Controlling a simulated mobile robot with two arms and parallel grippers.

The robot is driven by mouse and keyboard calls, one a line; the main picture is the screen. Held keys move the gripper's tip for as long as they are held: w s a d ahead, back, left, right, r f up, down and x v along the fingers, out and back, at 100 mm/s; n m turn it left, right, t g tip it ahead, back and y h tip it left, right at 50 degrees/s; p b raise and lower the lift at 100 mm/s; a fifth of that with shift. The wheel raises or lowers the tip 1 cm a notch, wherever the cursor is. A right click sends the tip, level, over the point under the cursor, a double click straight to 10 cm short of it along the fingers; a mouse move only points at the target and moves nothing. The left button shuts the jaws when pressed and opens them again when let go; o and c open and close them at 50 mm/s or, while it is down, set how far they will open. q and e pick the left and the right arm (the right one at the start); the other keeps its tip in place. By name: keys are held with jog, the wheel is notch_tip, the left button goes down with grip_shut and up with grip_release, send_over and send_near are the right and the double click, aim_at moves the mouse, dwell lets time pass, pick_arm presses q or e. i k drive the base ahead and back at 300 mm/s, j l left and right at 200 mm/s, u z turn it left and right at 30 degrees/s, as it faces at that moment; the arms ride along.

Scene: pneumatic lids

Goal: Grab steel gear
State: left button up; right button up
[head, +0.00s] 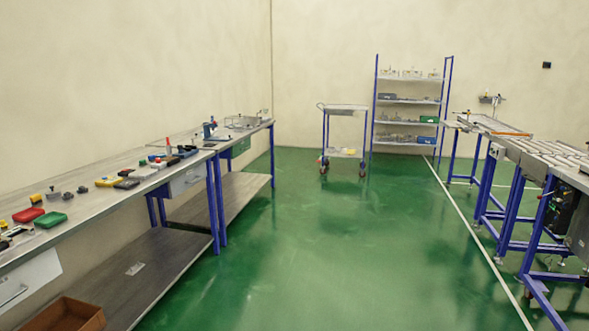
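No gear can be made out for certain from this distance. Several small grey metal parts (54,195) sit on the long workbench (100,216) at the left, behind a red tray (28,214) and a green tray (50,219). They are too small to tell whether one is a steel gear. More grey parts lie on the shelves of the blue-framed rack (376,108) at the back, also too small to name. Neither of my grippers is in view.
A wheeled cart (343,107) stands at the back. A roller conveyor (545,150) on blue legs runs along the right. A brown box (68,315) is on the bench's lower shelf. The green floor (330,240) between bench and conveyor is clear.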

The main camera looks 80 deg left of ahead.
aim_at(82, 189)
jog(key=u, duration=4.05)
jog(key=i+l, duration=0.15)
jog(key=i, duration=0.3)
jog(key=u, duration=0.05)
